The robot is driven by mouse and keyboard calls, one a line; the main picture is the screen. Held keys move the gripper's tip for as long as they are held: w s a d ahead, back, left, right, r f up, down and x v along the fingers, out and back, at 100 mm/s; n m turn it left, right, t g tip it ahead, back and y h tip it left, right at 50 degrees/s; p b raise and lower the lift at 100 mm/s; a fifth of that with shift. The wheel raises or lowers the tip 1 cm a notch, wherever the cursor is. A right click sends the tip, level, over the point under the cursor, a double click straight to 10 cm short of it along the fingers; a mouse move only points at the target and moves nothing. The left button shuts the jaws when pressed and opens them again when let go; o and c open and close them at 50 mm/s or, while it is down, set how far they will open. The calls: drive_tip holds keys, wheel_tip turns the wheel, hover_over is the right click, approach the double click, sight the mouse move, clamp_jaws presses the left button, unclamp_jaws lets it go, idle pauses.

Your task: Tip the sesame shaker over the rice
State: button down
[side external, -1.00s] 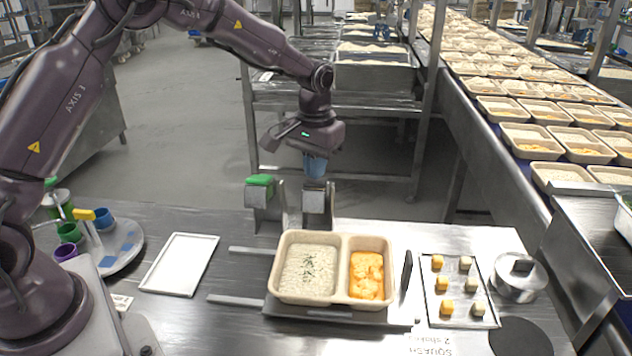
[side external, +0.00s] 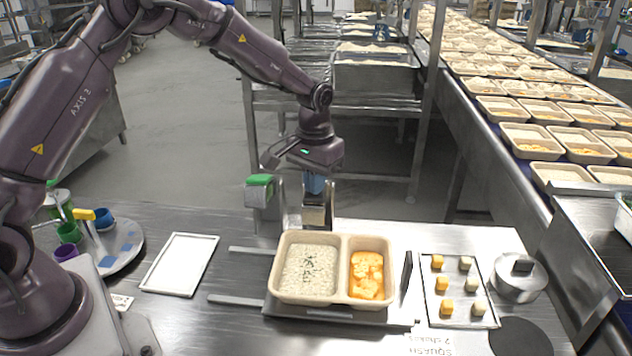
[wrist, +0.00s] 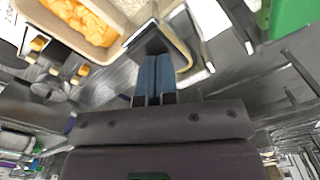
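My gripper (side external: 314,186) points down at the right-hand metal holder (side external: 319,211) behind the food tray. Its blue fingertips are at the holder's top, where a dark-topped item, possibly the sesame shaker, is mostly hidden. In the wrist view the blue fingers (wrist: 156,72) look close together, with a dark square shape beyond their tips; whether they grip anything is unclear. The rice (side external: 308,270) fills the left compartment of the beige tray (side external: 340,238), with dark flecks near its middle. Orange squash (side external: 366,275) fills the right compartment.
A green-topped shaker (side external: 260,181) stands in the holder just left of my gripper. A white tray (side external: 180,264) lies left of the food tray. A round tray with coloured cups (side external: 122,250) is far left.

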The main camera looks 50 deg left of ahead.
drive_tip(key=shift+s+d+f, duration=0.15)
drive_tip(key=shift+f, duration=0.45)
drive_tip(key=shift+s+d+f, duration=0.1)
drive_tip(key=shift+s+f, duration=0.05)
drive_tip(key=shift+f, duration=0.4)
drive_tip(key=shift+w+a+r, duration=0.2)
drive_tip(key=shift+r, duration=0.85)
drive_tip(key=shift+w+a+r, duration=0.2)
drive_tip(key=shift+r, duration=0.9)
drive_tip(key=shift+w+a+r, duration=0.2)
drive_tip(key=shift+r, duration=0.85)
wheel_tip(320, 180, up, 6)
drive_tip(key=shift+f, duration=3)
drive_tip(key=shift+f, duration=0.25)
